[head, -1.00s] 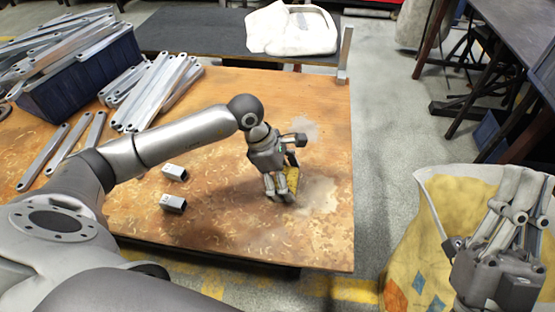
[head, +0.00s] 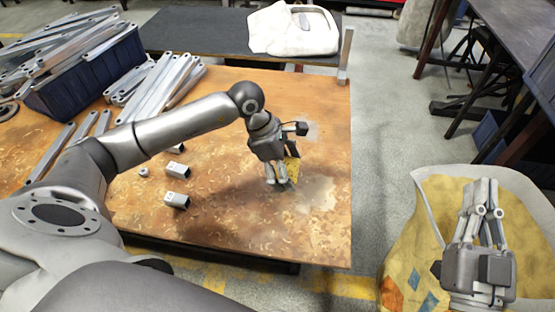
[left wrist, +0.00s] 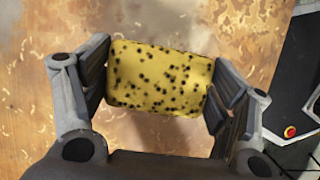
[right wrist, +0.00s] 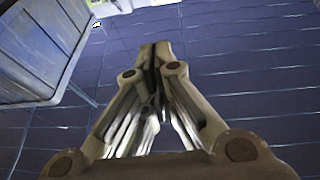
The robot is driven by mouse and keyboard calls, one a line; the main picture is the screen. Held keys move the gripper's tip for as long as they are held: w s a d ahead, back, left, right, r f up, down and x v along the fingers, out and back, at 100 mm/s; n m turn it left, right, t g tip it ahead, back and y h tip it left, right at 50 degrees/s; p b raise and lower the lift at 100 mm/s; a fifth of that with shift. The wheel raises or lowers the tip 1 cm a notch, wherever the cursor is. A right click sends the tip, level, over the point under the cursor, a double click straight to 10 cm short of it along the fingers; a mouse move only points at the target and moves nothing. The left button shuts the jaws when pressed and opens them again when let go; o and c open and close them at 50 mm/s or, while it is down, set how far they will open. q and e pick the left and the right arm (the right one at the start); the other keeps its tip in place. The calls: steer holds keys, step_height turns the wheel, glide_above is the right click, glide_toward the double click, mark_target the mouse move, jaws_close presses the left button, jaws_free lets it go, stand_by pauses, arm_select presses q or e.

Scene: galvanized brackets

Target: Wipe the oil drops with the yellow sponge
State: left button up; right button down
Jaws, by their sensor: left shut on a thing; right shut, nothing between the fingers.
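The yellow sponge (left wrist: 160,78) with dark specks lies between the fingers of my left gripper (left wrist: 158,92), which is shut on it. In the head view, my left gripper (head: 281,178) points down at the wooden tabletop, and a yellow part of the sponge (head: 292,168) shows beside its fingers. I cannot tell whether the sponge touches the wood. Pale smeared patches (head: 318,194) mark the wood around it; no separate oil drops can be made out. My right gripper (head: 483,200) is shut and empty, off the table at the right; its closed fingertips (right wrist: 156,52) show in the right wrist view.
A dark blue bin (head: 85,80) with long galvanized bars and loose bars (head: 155,90) fill the back left. An upright post (head: 345,55) stands at the back right corner.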

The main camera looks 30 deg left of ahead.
arm_select(q)
steer(key=shift+r+p, duration=0.35)
steer(key=shift+r, duration=0.3)
steer(key=shift+r+p, duration=0.3)
steer(key=shift+r, duration=0.3)
arm_select(e)
step_height(320, 180, down, 6)
steer(key=d+g+h, duration=0.1)
steer(key=g, duration=0.2)
steer(key=shift+d+f+g, duration=0.2)
steer(key=shift+g, duration=0.2)
steer(key=shift+w, duration=0.15)
